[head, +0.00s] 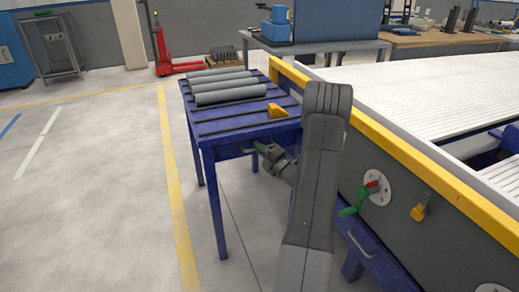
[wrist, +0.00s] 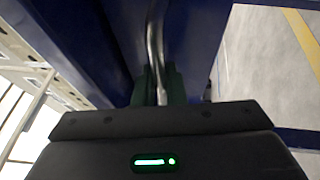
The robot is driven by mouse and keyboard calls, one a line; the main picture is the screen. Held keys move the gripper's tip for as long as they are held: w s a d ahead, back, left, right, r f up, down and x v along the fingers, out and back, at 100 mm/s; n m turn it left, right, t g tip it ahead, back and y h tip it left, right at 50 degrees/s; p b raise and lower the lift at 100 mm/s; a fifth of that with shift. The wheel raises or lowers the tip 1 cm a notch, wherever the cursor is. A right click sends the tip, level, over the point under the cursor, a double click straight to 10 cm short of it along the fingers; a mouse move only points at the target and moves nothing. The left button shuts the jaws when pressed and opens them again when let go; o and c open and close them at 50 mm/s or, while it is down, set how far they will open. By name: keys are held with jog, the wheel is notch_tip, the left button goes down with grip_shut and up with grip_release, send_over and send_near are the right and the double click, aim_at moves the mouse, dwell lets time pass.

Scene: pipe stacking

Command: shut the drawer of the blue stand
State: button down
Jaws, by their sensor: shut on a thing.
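The blue stand (head: 202,125) is a blue table with dark strips across its top, at the centre left of the head view. My gripper (head: 262,149) is just under the near right edge of its top. In the wrist view my gripper (wrist: 158,88) has its green fingers shut on a curved metal handle (wrist: 155,35) that runs along a dark blue surface (wrist: 185,45). The drawer front is hard to make out in the head view. How far the drawer stands out cannot be told.
Several grey pipes (head: 225,91) and a yellow block (head: 277,110) lie on the stand's top. The floor on the left is clear.

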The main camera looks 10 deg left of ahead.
jog(key=shift+w+a+r+p, duration=0.1)
jog(key=shift+w+a+p, duration=0.3)
jog(key=shift+w+p, duration=0.2)
jog(key=c, duration=1.5)
grip_release()
jog(key=p+v, duration=0.1)
jog(key=v, duration=1.1)
jog(key=shift+p, duration=0.3)
jog(key=shift+a, duration=0.1)
